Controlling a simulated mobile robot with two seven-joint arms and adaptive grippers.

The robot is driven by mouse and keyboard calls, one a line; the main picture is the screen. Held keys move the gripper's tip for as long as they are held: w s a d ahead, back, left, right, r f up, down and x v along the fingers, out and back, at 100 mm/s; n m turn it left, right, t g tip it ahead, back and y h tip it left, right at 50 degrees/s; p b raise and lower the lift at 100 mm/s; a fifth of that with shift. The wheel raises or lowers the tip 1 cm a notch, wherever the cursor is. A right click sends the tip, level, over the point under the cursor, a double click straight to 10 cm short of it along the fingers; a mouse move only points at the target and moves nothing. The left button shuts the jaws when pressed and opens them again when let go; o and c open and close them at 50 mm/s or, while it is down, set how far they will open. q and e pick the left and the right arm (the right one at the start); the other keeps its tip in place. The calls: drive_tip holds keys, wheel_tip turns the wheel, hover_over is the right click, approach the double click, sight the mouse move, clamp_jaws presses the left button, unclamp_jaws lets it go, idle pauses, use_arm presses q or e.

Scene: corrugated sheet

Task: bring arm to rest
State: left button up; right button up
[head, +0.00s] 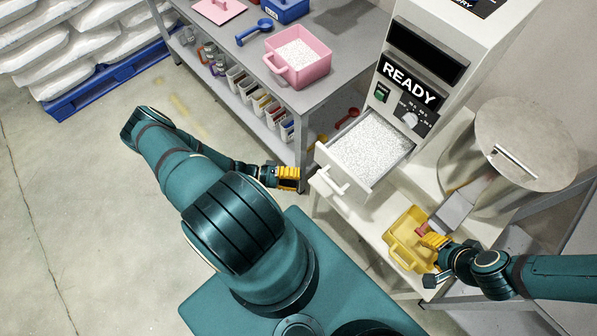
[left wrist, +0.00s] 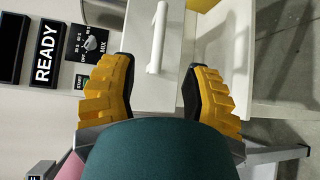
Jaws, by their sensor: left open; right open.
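My left arm bends out to the left in the head view, and its left gripper (head: 290,178) hangs in front of the machine, beside the grey table's near leg. In the left wrist view the left gripper (left wrist: 160,68) is open and empty, with its yellow fingers apart and the white drawer front (left wrist: 158,60) beyond them. I cannot tell whether the right fingers touch the scoop.
The READY machine (head: 410,85) has its drawer (head: 345,186) pulled out, full of white granules. A lidded metal drum (head: 525,140) stands at the right. A grey table (head: 235,62) holds a pink bin (head: 305,68) and a blue scoop (head: 252,34). The floor at left is clear.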

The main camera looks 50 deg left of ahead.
idle(0.3)
use_arm(q)
drive_tip(key=w+d+m+g+y+b, duration=0.3)
drive_tip(key=d+m+g+b, duration=0.25)
drive_tip(key=d+g, duration=0.75)
drive_tip(key=w+d+r+m+t+y+b, duration=0.2)
drive_tip(key=d+r+t+y+b, duration=0.2)
drive_tip(key=d, duration=0.4)
wheel_tip(320, 180, up, 3)
drive_tip(key=shift+w+d+f+y, duration=0.1)
drive_tip(key=shift+w+d+y, duration=0.2)
drive_tip(key=shift+y, duration=0.4)
